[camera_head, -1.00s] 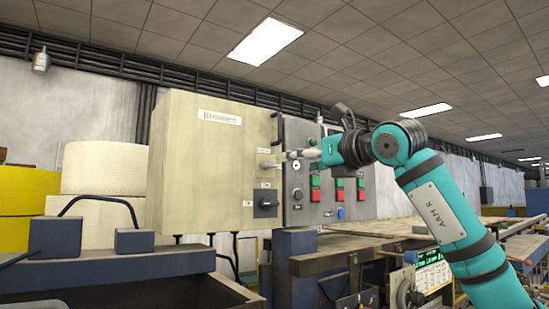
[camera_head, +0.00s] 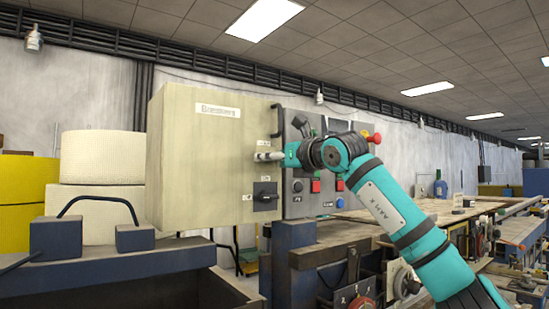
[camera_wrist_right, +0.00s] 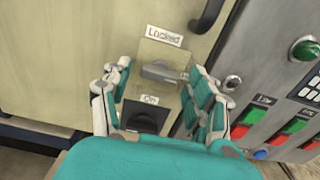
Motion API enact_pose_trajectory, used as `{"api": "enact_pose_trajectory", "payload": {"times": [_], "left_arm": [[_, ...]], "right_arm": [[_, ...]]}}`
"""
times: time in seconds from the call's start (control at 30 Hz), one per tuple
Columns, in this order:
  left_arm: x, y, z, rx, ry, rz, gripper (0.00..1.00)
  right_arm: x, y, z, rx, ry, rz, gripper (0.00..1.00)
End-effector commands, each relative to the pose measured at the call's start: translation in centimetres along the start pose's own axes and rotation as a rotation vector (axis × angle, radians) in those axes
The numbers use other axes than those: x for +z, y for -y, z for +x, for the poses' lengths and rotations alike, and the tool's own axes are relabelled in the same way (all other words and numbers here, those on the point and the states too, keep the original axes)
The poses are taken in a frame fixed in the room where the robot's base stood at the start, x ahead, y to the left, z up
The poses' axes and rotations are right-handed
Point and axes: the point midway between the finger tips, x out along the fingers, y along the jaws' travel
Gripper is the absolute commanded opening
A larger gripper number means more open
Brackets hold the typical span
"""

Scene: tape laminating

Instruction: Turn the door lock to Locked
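The door lock is a grey lever (camera_wrist_right: 163,72) on a small plate on the beige cabinet door (camera_head: 200,150). In the right wrist view the lever lies roughly level, under a label (camera_wrist_right: 164,36) reading "Locked". My right gripper (camera_wrist_right: 158,76) is open, with one finger on each side of the lever. Contact with the lever cannot be told. In the head view the right gripper (camera_head: 270,157) is at the cabinet's right edge and hides most of the lock. My left gripper is not in view.
A black rotary switch (camera_head: 265,196) sits just below the lock, labelled "On" in the wrist view (camera_wrist_right: 145,117). A dark door handle (camera_wrist_right: 208,14) is above right. A grey control panel (camera_head: 297,205) with coloured buttons adjoins the cabinet on the right.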

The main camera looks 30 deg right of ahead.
Motion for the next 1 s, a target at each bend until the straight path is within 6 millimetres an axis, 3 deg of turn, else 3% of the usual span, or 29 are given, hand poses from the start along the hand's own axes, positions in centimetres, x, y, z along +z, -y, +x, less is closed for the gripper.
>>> {"api": "enact_pose_trajectory", "payload": {"times": [0.03,0.37,0.67,1.0], "left_arm": [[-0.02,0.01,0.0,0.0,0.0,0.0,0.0],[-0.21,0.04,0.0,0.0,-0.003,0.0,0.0],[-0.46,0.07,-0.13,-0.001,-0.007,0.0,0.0],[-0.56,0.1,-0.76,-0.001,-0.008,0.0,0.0]], "right_arm": [[0.0,0.0,-0.01,0.0,0.0,0.0,0.5],[0.01,0.02,-0.03,0.0,0.0,0.0,0.08],[0.05,0.03,-0.03,-0.001,0.0,-0.039,0.08],[0.14,0.03,-0.03,-0.001,0.0,-0.262,0.08]]}}
